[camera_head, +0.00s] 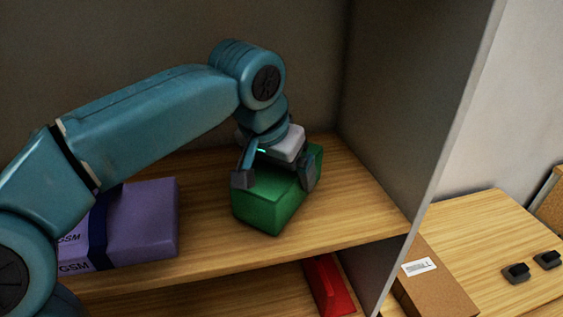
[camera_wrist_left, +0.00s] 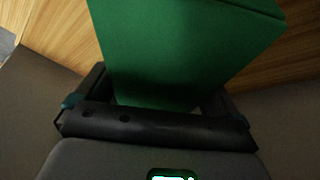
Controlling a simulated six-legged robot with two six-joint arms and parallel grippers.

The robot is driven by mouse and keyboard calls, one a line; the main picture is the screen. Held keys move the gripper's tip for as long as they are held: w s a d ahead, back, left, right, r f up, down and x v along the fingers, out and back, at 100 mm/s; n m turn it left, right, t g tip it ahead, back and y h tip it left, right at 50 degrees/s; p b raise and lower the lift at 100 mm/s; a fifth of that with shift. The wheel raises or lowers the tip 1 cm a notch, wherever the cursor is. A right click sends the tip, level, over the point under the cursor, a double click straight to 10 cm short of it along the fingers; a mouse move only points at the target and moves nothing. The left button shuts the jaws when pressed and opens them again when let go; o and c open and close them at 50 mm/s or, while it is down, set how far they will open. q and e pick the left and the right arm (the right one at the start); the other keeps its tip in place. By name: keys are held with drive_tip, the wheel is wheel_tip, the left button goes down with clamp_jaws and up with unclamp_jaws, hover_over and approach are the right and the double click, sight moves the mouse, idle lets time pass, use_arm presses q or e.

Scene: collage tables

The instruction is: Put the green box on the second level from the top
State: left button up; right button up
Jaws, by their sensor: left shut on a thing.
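The green box (camera_head: 268,209) is on a wooden shelf board (camera_head: 345,215), near the shelf's right side in the head view. My left gripper (camera_head: 275,180) reaches down over it from above, with one finger on each side, and is shut on it. In the left wrist view the green box (camera_wrist_left: 180,50) fills the middle, between the two fingers (camera_wrist_left: 155,105). Whether the box rests fully on the board or hangs just above it, I cannot tell. My right gripper is not in view.
A purple box (camera_head: 140,220) with a dark band lies on the same board at left. A grey side panel (camera_head: 440,130) bounds the shelf at right. A red object (camera_head: 328,285) lies on the level below.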

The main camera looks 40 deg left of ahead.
use_arm(q)
drive_tip(key=shift+w+d+f, duration=0.1)
drive_tip(key=shift+w+d, duration=0.15)
drive_tip(key=shift+w, duration=0.25)
drive_tip(key=shift+s+a, duration=0.35)
drive_tip(key=shift+s, duration=0.2)
drive_tip(key=shift+w+d+f+b, duration=0.25)
drive_tip(key=shift+w+f+b, duration=0.1)
drive_tip(key=shift+w+f, duration=0.1)
drive_tip(key=shift+s+a+f, duration=0.1)
drive_tip(key=shift+s+a, duration=0.1)
drive_tip(key=shift+s, duration=0.15)
drive_tip(key=o, duration=0.8)
drive_tip(key=shift+w+d, duration=0.2)
drive_tip(key=shift+w, duration=0.1)
drive_tip(key=v, duration=1.6)
drive_tip(key=shift+p, duration=0.35)
